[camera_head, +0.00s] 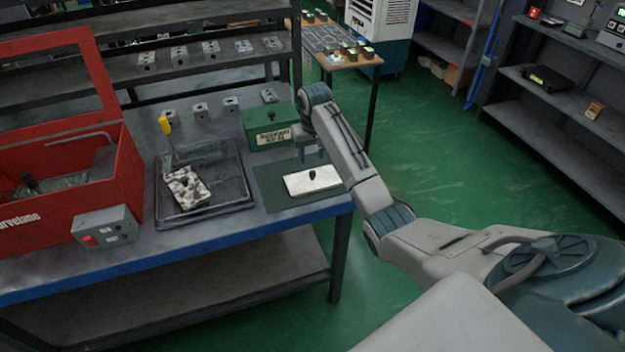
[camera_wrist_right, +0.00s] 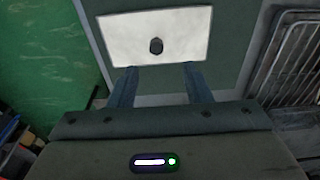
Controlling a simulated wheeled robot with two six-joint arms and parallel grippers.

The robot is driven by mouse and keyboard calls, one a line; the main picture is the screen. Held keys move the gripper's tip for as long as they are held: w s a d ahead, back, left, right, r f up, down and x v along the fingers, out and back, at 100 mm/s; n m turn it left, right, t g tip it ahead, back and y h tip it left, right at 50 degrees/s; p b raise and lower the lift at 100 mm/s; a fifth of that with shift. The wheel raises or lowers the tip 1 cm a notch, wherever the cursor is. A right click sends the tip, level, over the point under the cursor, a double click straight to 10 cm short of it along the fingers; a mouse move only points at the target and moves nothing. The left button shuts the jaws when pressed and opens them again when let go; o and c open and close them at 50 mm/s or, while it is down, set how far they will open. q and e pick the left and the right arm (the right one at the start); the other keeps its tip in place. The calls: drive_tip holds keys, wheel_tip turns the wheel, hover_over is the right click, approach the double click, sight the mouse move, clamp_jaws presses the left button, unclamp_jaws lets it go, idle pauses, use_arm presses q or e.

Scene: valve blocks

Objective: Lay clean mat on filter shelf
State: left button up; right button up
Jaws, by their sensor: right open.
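A clean white mat (camera_head: 313,180) with a small dark knob lies on a dark green sheet (camera_head: 270,186) at the bench's right end. It also shows in the right wrist view (camera_wrist_right: 190,35). My right gripper (camera_head: 311,155) is above the mat, fingers pointing down. In the right wrist view its two fingers (camera_wrist_right: 158,74) are apart with nothing between them, near the mat's edge. A stained, spotted mat (camera_head: 187,187) lies in a black tray (camera_head: 228,193) to the left. I cannot tell which surface is the filter shelf. My left gripper is not in view.
A green box (camera_head: 268,126) stands behind the sheet. A red open case (camera_head: 128,180) and a grey switch box (camera_head: 105,227) are on the left. Several metal blocks line the back. Green floor is clear on the right.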

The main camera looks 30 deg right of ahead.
sight(313, 172)
wheel_tip(313, 172, down, 2)
drive_tip(key=shift+w+d+f, duration=0.1)
drive_tip(key=shift+w, duration=0.05)
drive_tip(key=shift+f+p, duration=0.5)
drive_tip(key=shift+f, duration=0.05)
drive_tip(key=f, duration=0.1)
drive_tip(key=f+p, duration=0.1)
drive_tip(key=f, duration=0.1)
drive_tip(key=shift+d+f, duration=0.2)
drive_tip(key=shift+f, duration=0.1)
drive_tip(key=shift+w+f, duration=0.1)
drive_tip(key=shift+f, duration=0.35)
drive_tip(key=shift+c, duration=0.3)
clamp_jaws()
